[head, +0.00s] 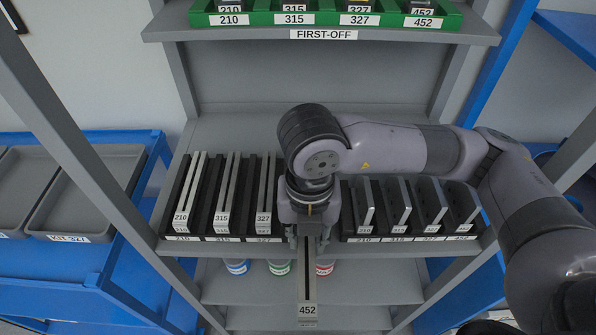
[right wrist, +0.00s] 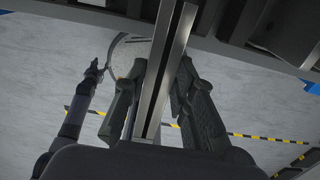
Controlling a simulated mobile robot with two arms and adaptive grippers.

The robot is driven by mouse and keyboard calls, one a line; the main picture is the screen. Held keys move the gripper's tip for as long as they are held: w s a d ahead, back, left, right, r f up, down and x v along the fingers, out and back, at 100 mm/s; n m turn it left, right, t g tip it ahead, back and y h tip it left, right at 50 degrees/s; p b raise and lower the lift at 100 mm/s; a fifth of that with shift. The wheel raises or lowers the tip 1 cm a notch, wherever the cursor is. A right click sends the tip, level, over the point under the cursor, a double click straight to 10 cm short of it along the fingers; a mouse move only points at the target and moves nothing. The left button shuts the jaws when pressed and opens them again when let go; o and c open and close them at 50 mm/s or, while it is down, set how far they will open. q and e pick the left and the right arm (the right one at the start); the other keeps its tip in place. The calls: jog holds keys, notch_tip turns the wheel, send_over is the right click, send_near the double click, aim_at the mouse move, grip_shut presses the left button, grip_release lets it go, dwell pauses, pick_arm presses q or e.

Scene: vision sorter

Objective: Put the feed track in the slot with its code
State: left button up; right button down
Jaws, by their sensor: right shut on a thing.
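The feed track (head: 307,285) is a long grey bar with a dark groove and a 452 label at its front end. My right gripper (head: 309,238) is shut on it, in front of the middle shelf. The labelled end sticks out past the shelf edge. In the right wrist view the track (right wrist: 160,75) runs between the fingers. Tracks labelled 210 (head: 181,217), 315 (head: 222,218) and 327 (head: 264,217) stand in slots with the same codes. My right arm hides the place to the right of these. My left gripper (right wrist: 95,70) shows small in the right wrist view.
Several upright dark plates (head: 400,208) with code labels stand on the right of the middle shelf. Green bins (head: 300,18) sit on the FIRST-OFF shelf above. Coloured containers (head: 237,267) are on the lower shelf. A blue rack (head: 60,270) with grey trays stands left.

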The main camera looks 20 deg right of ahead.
jog(key=w, duration=0.2)
jog(key=w+d+p, duration=0.1)
jog(key=w, duration=0.2)
jog(key=w+d+p, duration=0.1)
jog(key=w, duration=0.2)
jog(key=shift+d+r, duration=0.25)
jog(key=shift+r, duration=0.1)
jog(key=w, duration=0.2)
jog(key=w+d+p, duration=0.1)
jog(key=w, duration=0.2)
jog(key=w+p, duration=0.1)
jog(key=w, duration=0.1)
jog(key=shift+w+d+f, duration=0.15)
jog(key=shift+w+d, duration=0.1)
jog(key=shift+d, duration=0.15)
jog(key=shift+w+d, duration=0.2)
jog(key=shift+w, duration=0.35)
jog(key=f, duration=0.1)
jog(key=f+p, duration=0.2)
jog(key=shift+w+d+f, duration=0.1)
jog(key=shift+w+f, duration=0.1)
jog(key=shift+w, duration=0.1)
pick_arm(q)
notch_tip(320, 180, up, 6)
jog(key=s, duration=0.1)
jog(key=shift+r, duration=0.15)
pick_arm(e)
jog(key=shift+f, duration=0.15)
